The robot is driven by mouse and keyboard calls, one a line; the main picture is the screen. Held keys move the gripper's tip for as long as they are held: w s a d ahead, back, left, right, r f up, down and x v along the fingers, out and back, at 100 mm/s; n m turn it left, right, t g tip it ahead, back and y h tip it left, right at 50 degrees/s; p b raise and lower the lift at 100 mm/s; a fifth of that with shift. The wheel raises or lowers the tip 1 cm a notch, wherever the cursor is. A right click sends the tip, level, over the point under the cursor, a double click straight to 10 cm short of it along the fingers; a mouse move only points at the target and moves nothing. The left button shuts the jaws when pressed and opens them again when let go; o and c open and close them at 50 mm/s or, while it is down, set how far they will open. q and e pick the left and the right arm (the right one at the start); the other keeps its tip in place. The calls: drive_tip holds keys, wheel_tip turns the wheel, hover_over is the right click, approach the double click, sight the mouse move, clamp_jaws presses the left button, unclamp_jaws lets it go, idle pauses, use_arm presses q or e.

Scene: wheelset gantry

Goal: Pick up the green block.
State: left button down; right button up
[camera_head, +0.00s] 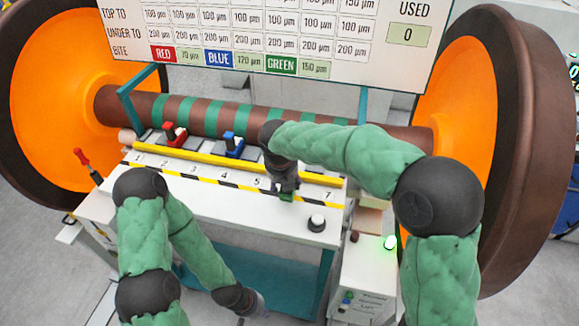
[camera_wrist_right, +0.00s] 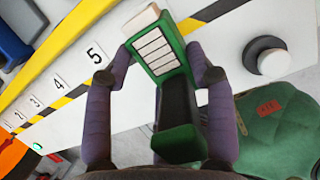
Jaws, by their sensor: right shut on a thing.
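The green block (camera_wrist_right: 176,55) has a slatted white face and a dark middle part in the right wrist view. It sits between the two fingers of my right gripper (camera_wrist_right: 165,72), which is shut on it. In the head view the green block (camera_head: 286,197) shows only as a small patch under my right gripper (camera_head: 284,188), above the front part of the white bench near the numbered strip. I cannot tell whether it touches the bench. My left gripper (camera_head: 252,303) hangs low in front of the bench, and its fingers are hard to make out.
A red block (camera_head: 174,134) and a blue block (camera_head: 233,145) stand at the back of the bench (camera_head: 225,195), behind a yellow bar. A striped axle with large orange wheels lies behind, under a sign board (camera_head: 270,30).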

drive_tip(key=s, duration=0.2)
drive_tip(key=s+a, duration=0.1)
drive_tip(key=s, duration=0.2)
drive_tip(key=p, duration=0.3)
drive_tip(key=g+p, duration=0.1)
drive_tip(key=p, duration=0.2)
drive_tip(key=shift+r, duration=0.25)
drive_tip(key=shift+g+p, duration=0.3)
drive_tip(key=shift+p, duration=0.05)
drive_tip(key=shift+f, duration=0.25)
drive_tip(key=shift+d+r, duration=0.1)
